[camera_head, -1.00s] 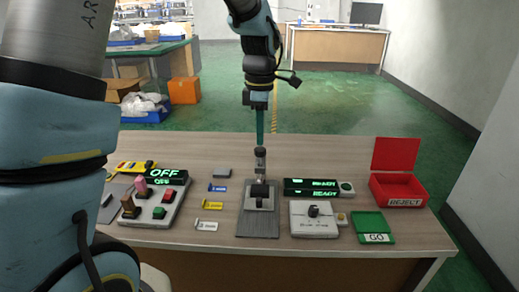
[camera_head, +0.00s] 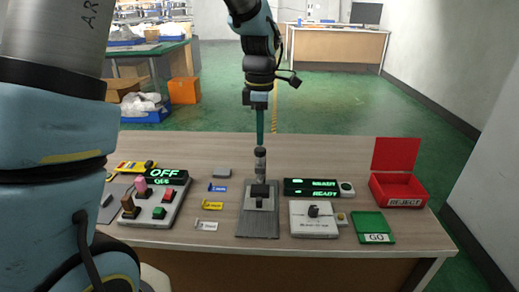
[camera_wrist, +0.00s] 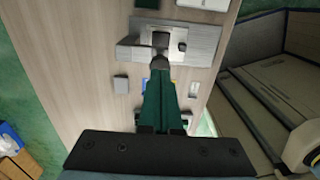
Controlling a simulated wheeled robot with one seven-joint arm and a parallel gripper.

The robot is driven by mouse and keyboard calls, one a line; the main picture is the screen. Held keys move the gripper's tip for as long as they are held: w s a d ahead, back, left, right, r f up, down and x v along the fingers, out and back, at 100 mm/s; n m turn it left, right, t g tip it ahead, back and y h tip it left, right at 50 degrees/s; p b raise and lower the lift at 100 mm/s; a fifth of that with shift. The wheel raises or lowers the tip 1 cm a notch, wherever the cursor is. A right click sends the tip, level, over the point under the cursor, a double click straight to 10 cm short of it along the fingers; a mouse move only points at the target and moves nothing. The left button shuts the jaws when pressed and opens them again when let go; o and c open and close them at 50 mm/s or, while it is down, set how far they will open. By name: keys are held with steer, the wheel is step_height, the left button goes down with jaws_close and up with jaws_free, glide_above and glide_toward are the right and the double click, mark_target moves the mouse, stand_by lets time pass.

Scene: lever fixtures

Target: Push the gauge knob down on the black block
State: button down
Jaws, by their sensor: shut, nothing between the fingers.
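The black block (camera_head: 259,191) stands on a grey metal plate (camera_head: 258,224) at the front middle of the table. A dark, upright cylindrical knob (camera_head: 260,160) rises at the block's back. My gripper (camera_head: 260,144) points straight down with its long green fingers shut, empty, and its tips at the knob's top. In the wrist view my gripper (camera_wrist: 160,74) ends at the round dark knob end (camera_wrist: 160,62), with the block (camera_wrist: 161,40) just beyond. The tips appear to touch the knob, but the exact contact is hidden.
A panel with an OFF display (camera_head: 166,176) and coloured switches stands left. Small coloured labels (camera_head: 212,205) lie between it and the plate. A READY display (camera_head: 310,188), a white switch box (camera_head: 314,228), a green GO tray (camera_head: 372,225) and an open red REJECT box (camera_head: 398,188) stand right.

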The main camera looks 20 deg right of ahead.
mark_target(260, 149)
steer(key=shift+f+b, duration=1.2)
steer(key=shift+f, duration=1)
steer(key=shift+r, duration=0.15)
stand_by(0.4)
step_height(260, 149, up, 10)
steer(key=p, duration=0.8)
steer(key=shift+p, duration=0.3)
steer(key=s+a+f+m, duration=0.1)
steer(key=a+m, duration=0.6)
steer(key=a, duration=0.8)
steer(key=s+a+f+m+t, duration=0.1)
steer(key=s+a+m, duration=0.2)
steer(key=a+m, duration=0.4)
steer(key=a, duration=0.8)
steer(key=shift+f+t, duration=0.15)
steer(key=shift+t, duration=0.15)
steer(key=shift+a, duration=0.1)
stand_by(0.3)
